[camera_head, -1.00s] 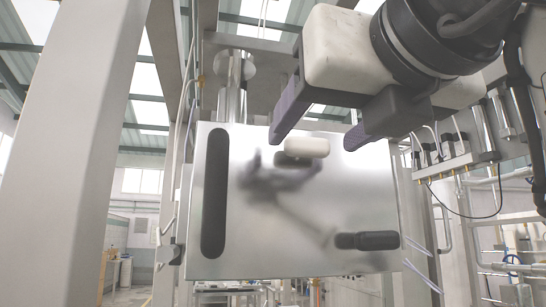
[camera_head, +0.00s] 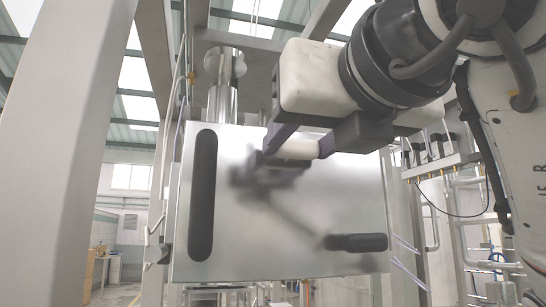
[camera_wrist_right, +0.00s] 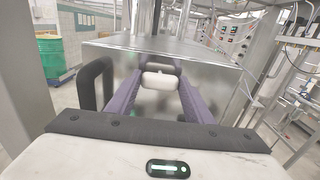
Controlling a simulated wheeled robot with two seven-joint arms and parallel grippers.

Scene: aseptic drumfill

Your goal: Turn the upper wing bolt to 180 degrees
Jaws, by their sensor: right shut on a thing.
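The upper wing bolt is a pale, rounded bar (camera_head: 299,149) on the front of a shiny metal box, lying about level. It also shows in the right wrist view (camera_wrist_right: 160,80). My right gripper (camera_head: 300,146) has its purple fingers at the bar's two ends and is shut on it. In the right wrist view the fingers (camera_wrist_right: 159,90) flank the bar left and right. The bolt's dark base is mostly hidden by the fingers in the head view. My left gripper is not in view.
The metal box (camera_head: 240,255) carries a long dark vertical handle (camera_head: 202,195) at its left and a dark horizontal handle (camera_head: 357,242) at its lower right. A grey post (camera_head: 75,150) stands at far left. Pipes and fittings (camera_head: 460,190) are at right.

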